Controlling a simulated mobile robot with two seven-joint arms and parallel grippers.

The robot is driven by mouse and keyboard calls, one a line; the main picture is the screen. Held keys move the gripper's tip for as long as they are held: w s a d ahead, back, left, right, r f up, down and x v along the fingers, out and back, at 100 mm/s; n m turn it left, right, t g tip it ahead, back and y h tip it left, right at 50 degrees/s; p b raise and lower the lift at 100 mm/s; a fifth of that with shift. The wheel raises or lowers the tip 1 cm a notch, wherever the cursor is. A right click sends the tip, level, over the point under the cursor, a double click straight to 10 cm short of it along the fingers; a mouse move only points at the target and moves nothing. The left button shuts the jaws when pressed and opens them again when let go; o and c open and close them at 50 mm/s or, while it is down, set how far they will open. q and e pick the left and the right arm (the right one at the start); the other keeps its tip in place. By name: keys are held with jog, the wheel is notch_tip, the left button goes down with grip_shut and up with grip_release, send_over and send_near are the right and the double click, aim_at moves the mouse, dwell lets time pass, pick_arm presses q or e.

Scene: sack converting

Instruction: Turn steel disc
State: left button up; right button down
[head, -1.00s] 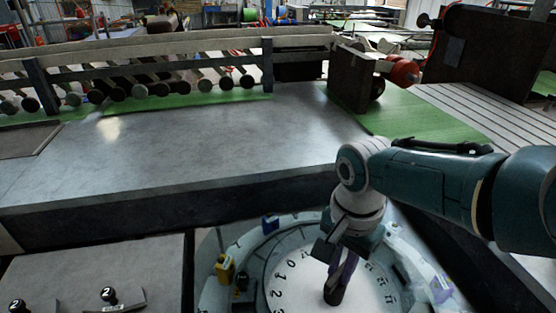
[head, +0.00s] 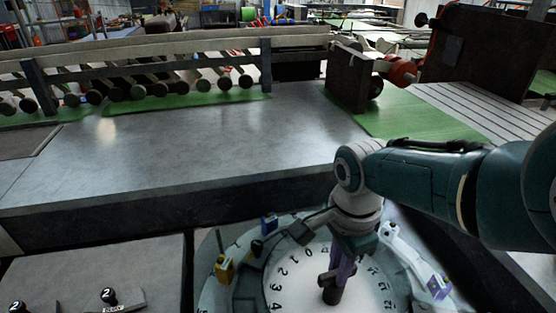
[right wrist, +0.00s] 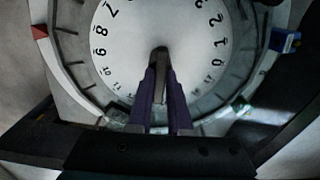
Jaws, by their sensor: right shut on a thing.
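The steel disc (head: 300,296) is a pale round plate with black numbers around its edge, set in a grey ring at the bottom of the head view. It also shows in the right wrist view (right wrist: 125,50). A short dark post (right wrist: 160,62) stands at its middle. My right gripper (head: 336,284) reaches down from above and is shut on the post. In the right wrist view, its two purple fingers (right wrist: 161,95) lie on either side of the post. The gripper and arm hide part of the disc's far and right side. My left gripper is out of view.
The ring around the disc carries a yellow block (head: 224,268), a blue block (head: 269,224) and a violet-and-white block (head: 438,287). A grey table (head: 180,165) lies behind, mostly bare. Black-knobbed levers (head: 108,296) stand on a panel at the lower left.

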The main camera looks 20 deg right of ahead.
jog(key=shift+m, duration=0.5)
dwell(0.3)
jog(key=c, duration=0.8)
grip_release()
jog(key=shift+c, duration=0.2)
jog(key=shift+r, duration=0.1)
notch_tip(320, 180, up, 10)
jog(key=p, duration=0.7)
jog(key=shift+p, duration=0.35)
